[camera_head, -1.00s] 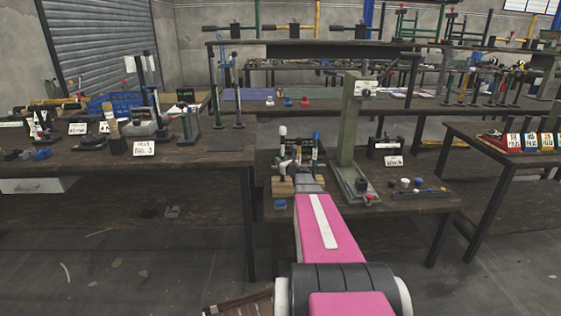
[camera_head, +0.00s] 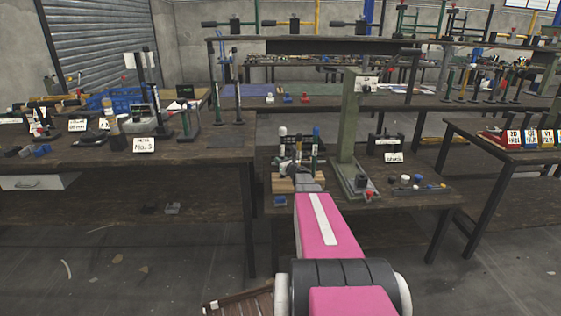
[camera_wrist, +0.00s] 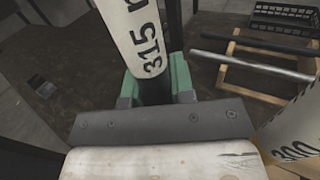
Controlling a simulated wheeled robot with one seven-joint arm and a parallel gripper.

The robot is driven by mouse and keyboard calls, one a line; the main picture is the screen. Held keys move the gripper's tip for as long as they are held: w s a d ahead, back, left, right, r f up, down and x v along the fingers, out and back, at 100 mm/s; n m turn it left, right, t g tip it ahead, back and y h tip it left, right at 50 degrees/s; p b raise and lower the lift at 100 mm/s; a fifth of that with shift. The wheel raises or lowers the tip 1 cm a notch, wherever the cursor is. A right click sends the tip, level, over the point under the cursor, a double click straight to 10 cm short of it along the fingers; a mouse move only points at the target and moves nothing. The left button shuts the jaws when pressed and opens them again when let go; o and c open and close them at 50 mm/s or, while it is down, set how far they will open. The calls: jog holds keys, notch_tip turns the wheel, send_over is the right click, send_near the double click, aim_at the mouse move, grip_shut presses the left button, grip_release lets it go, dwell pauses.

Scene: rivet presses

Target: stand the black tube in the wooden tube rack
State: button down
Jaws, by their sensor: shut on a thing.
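My gripper (camera_head: 307,178) is at the front left of the small bench with the grey-green press. The wrist view shows its dark plate (camera_wrist: 160,124) up close, across the black tube (camera_wrist: 153,91). The gripper is shut on this tube, which carries a white band marked 315; the plate hides its lower part. The wooden tube rack (camera_wrist: 232,47) is to the right in the wrist view, apart from the held tube. A dark bar and a grey bar lie across it. In the head view, pale wood (camera_head: 283,185) shows just left of the gripper.
A green piece (camera_wrist: 181,75) stands close behind the held tube. Another tube, marked 300 (camera_wrist: 292,148), is close at right. A black crate (camera_wrist: 285,18) lies beyond the rack. The press column (camera_head: 350,125) rises right of my gripper, with small loose parts (camera_head: 405,180) beyond.

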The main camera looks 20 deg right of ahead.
jog(key=shift+f, duration=0.8)
jog(key=c, duration=0.9)
grip_release()
jog(key=v, duration=1)
jog(key=shift+s, duration=0.4)
jog(key=shift+a, duration=0.1)
